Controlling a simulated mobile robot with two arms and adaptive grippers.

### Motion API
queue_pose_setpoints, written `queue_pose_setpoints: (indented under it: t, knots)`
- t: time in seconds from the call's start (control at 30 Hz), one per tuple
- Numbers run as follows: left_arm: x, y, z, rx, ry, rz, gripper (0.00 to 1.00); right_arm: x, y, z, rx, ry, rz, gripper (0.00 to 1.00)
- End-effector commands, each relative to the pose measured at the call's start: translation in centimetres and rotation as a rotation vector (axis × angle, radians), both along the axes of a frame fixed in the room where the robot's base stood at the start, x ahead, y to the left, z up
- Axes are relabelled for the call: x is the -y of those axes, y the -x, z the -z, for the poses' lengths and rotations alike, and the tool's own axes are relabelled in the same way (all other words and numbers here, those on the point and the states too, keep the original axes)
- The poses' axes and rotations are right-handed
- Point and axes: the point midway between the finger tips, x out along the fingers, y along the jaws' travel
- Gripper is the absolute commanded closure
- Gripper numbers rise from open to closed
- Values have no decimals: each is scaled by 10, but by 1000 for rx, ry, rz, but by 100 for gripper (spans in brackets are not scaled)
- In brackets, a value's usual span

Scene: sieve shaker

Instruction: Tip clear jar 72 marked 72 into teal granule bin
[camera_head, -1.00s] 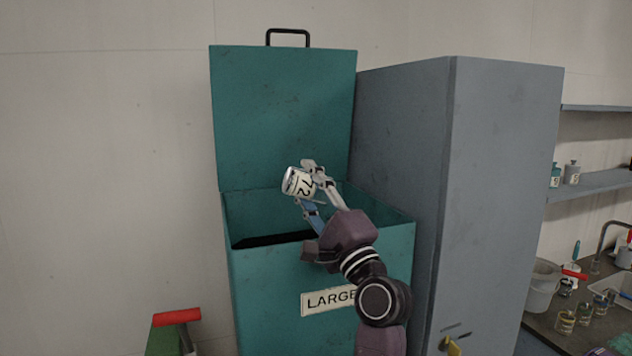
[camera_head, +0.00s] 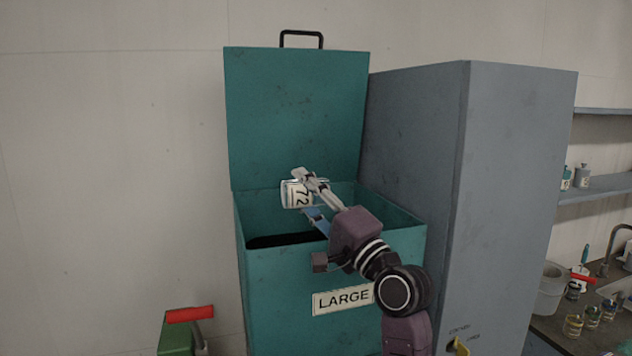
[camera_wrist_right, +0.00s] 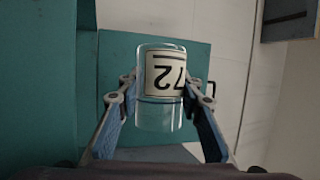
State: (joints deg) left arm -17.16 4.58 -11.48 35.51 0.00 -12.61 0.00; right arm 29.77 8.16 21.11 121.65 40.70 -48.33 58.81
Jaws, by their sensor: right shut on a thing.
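The clear jar 72 (camera_head: 295,194) has a white label with a black 72 and is held over the open teal granule bin (camera_head: 262,290). In the head view it lies tilted on its side, its one end toward the left. My right gripper (camera_head: 308,195) is shut on it, one finger on each side. In the right wrist view the jar (camera_wrist_right: 160,108) sits between the fingers (camera_wrist_right: 160,100), and its glass looks clear, with no contents that I can make out. The bin's lid (camera_head: 295,115) stands raised. My left gripper is not in view.
A tall grey cabinet (camera_head: 480,200) stands close on the bin's right. A green thing with a red handle (camera_head: 190,314) is at the lower left. A counter and shelf (camera_head: 600,187) with small jars are at the far right.

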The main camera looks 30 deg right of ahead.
Motion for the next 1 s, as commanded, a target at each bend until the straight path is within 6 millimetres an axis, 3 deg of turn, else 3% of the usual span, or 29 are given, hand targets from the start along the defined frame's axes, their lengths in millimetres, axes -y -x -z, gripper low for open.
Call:
queue_pose_setpoints:
  t: [0.33,0.7,1.0]
  knots:
    - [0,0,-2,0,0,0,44,4,-4,3,-19,35,12,94]
    - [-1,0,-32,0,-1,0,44,2,-5,1,-117,371,24,94]
    - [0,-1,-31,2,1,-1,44,0,-6,7,-130,405,20,94]
